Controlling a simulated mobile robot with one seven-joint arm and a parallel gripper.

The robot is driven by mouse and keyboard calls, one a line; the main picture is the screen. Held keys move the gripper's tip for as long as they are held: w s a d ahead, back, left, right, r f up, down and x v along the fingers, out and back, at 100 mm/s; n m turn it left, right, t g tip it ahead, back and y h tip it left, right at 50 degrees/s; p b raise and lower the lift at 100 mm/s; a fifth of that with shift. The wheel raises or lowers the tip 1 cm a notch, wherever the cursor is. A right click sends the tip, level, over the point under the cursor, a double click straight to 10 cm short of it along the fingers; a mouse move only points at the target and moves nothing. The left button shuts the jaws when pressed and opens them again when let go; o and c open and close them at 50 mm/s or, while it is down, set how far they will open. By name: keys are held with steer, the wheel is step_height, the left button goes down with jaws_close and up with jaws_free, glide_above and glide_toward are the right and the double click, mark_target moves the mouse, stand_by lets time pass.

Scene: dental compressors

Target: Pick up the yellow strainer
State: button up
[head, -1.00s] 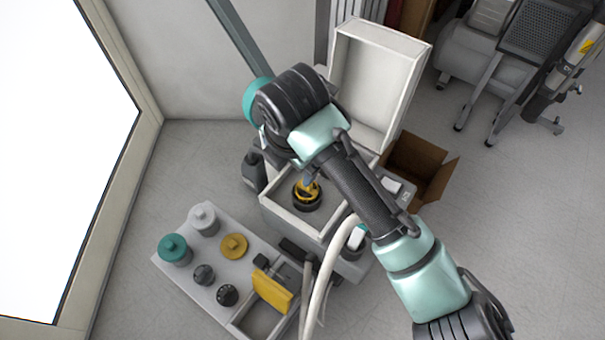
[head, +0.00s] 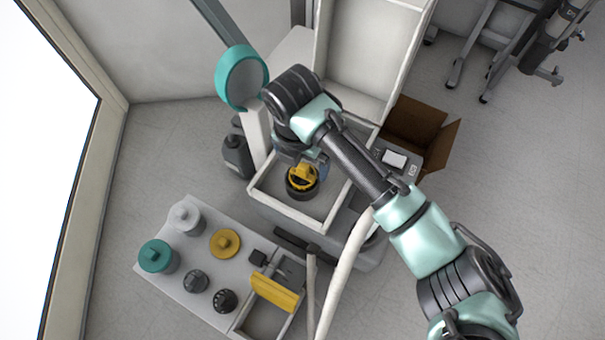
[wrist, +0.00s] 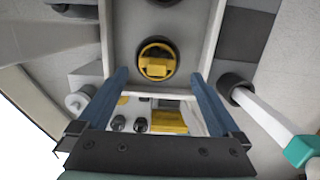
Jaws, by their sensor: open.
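The yellow strainer (head: 302,177) sits in a round black ring on the floor of the open pale box (head: 322,222). In the wrist view the strainer (wrist: 157,68) shows as a yellow ring with a crossbar, ahead of my gripper. My gripper (wrist: 156,76) is open, with its two blue fingers wide apart and nothing between them. In the head view the gripper is above the box, close to the strainer, and my arm partly hides it.
A grey tray (head: 212,268) at lower left holds a teal-capped jar (head: 156,256), a yellow disc (head: 225,242), dark knobs and a yellow panel (head: 275,292). The box's raised lid (head: 365,50) stands behind. A pale hose (head: 343,270) runs in front. A cardboard box (head: 417,128) is at right.

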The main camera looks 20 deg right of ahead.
mark_target(302, 167)
steer(key=f+b, duration=0.2)
steer(key=f, duration=0.1)
steer(key=f+b, duration=0.1)
steer(key=f, duration=0.1)
steer(key=shift+w+d, duration=0.2)
steer(key=shift+w, duration=0.15)
steer(key=c, duration=1.3)
